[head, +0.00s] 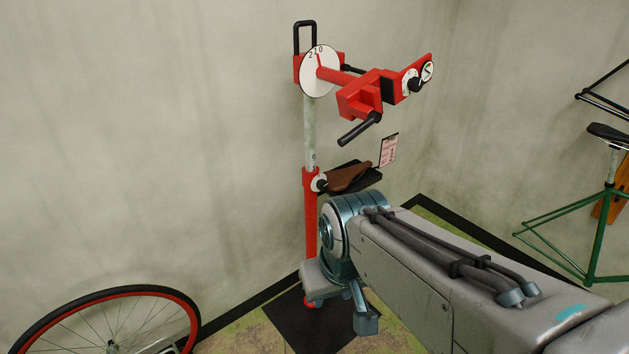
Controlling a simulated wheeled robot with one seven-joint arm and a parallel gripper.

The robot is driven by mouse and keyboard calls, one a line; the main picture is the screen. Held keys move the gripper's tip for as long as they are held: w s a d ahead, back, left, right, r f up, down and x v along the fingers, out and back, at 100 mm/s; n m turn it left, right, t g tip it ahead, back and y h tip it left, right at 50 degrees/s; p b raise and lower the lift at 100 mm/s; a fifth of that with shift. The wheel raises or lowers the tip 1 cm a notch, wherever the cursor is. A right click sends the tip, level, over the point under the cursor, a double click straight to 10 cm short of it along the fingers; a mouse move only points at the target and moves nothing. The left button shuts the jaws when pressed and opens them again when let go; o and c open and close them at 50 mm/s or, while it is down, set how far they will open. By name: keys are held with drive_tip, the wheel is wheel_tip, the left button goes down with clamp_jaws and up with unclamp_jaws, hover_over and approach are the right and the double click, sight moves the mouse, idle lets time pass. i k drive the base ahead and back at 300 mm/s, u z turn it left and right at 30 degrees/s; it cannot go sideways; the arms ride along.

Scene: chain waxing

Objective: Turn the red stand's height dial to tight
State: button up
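The red stand (310,215) is upright near the wall, with a pale inner post rising from its red lower tube. The height dial (318,183) is a small white disc with a black knob at the tube's top collar; its setting is too small to read. My arm reaches in from the lower right, and its end bends down in front of the stand's lower part. What seems to be my gripper (365,319) is below and right of the dial, apart from it. Its fingers are mostly hidden, so I cannot tell their opening.
The stand's red clamp head (363,95) juts right above the dial, with a black handle. A tray (366,186) with a brown saddle (349,176) sits beside the dial. Left of the post is clear.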

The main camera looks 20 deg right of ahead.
sight(321, 185)
drive_tip(key=z, duration=1.45)
drive_tip(key=i, duration=1.1)
drive_tip(key=u, duration=2.1)
